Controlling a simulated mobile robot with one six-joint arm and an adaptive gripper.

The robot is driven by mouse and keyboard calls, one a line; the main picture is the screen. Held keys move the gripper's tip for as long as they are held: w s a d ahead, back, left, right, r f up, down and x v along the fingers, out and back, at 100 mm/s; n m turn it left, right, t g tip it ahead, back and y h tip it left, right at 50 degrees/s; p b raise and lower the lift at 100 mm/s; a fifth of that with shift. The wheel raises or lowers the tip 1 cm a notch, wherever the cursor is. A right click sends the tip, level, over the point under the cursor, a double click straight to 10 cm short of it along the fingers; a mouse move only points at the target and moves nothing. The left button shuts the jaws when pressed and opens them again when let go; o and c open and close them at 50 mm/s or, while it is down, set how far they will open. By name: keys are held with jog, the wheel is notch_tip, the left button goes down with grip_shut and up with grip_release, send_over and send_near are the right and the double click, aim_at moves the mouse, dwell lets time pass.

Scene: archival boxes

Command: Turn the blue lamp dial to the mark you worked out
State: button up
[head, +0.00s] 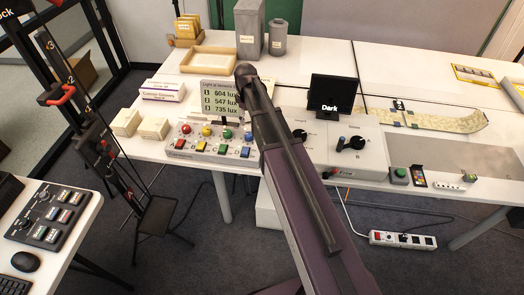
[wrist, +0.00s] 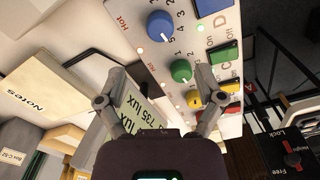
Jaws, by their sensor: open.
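The blue dial (wrist: 160,24) is near the top of the wrist view, on a white control panel (wrist: 118,14) with numbers around it. I cannot tell surely which number it points to. My gripper (wrist: 158,86) is open and empty, its fingers apart; the blue dial lies beyond the fingertips, not between them. A green dial (wrist: 181,71) and a yellow dial (wrist: 194,99) sit nearer the right finger. In the head view the panel (head: 190,155) stands at the table's front, partly behind my arm. A sign (head: 217,92) behind it reads 604, 547 and 735 lux.
Colored switches (wrist: 221,54) line the panel beside the dials. Small cream boxes (head: 126,121) stand left of the panel. A black display reading "Dark" (head: 333,96) and a grey unit with black knobs (head: 352,144) stand right of my arm.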

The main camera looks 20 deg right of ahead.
jog(key=shift+r+p, duration=1.95)
jog(key=shift+r, duration=0.35)
jog(key=s+f+m+b, duration=0.2)
jog(key=s+m, duration=0.2)
jog(key=s, duration=0.6)
jog(key=s+f+m+b, duration=0.2)
jog(key=s+m, duration=0.2)
jog(key=s, duration=0.6)
jog(key=shift+a, duration=0.15)
jog(key=shift+f, duration=0.1)
